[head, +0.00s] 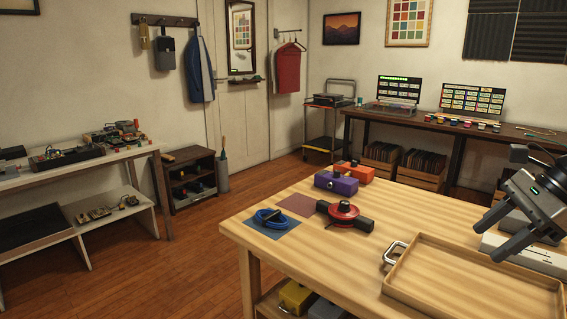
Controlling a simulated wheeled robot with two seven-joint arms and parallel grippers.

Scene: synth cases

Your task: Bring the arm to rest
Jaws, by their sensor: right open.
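My right gripper (490,236) comes in at the right edge of the head view, above the right part of the wooden table (341,258). Its two dark fingers point down and to the left with a gap between them, and nothing is held there. The rest of the right arm is cut off by the frame. My left gripper does not show.
On the table are a blue cable coil (270,217), a red and black device (343,214), a purple box (336,184), an orange box (357,170) and a pale grey case (520,254) below the gripper. Wooden floor (190,256) lies open to the left.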

